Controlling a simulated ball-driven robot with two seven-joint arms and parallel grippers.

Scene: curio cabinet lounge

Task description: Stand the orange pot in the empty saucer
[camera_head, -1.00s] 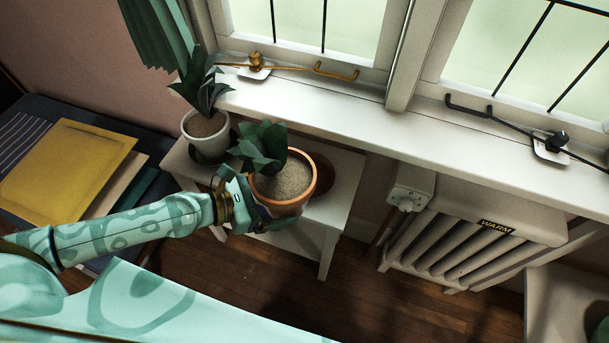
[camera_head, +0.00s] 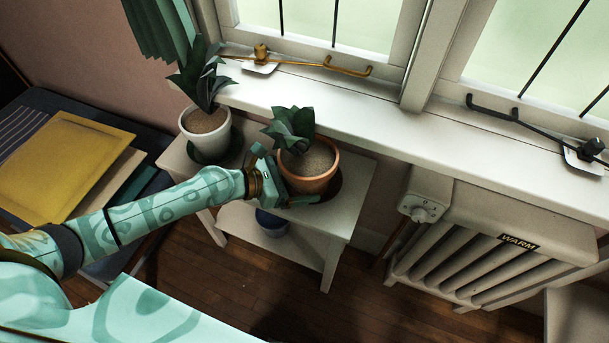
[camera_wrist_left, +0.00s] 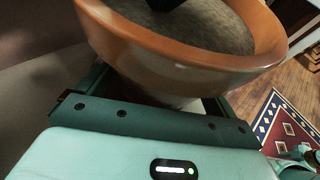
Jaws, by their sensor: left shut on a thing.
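The orange pot (camera_head: 308,178), with soil and a dark green plant, is upright over the right part of the white stand (camera_head: 357,180). My left gripper (camera_head: 292,192) is shut on it from the left; the left wrist view shows the orange pot (camera_wrist_left: 190,75) close up between the jaws. The dark red-brown saucer (camera_head: 334,188) shows only as a strip at the pot's right side; the pot hides the rest. I cannot tell whether the pot's base touches it. My right gripper is not in view.
A white pot (camera_head: 205,135) with a plant stands in a dark green saucer (camera_head: 228,149) on the stand's left. A blue pot (camera_head: 271,223) sits on the lower shelf. The windowsill (camera_head: 380,125) runs close behind. A radiator (camera_head: 480,245) stands to the right.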

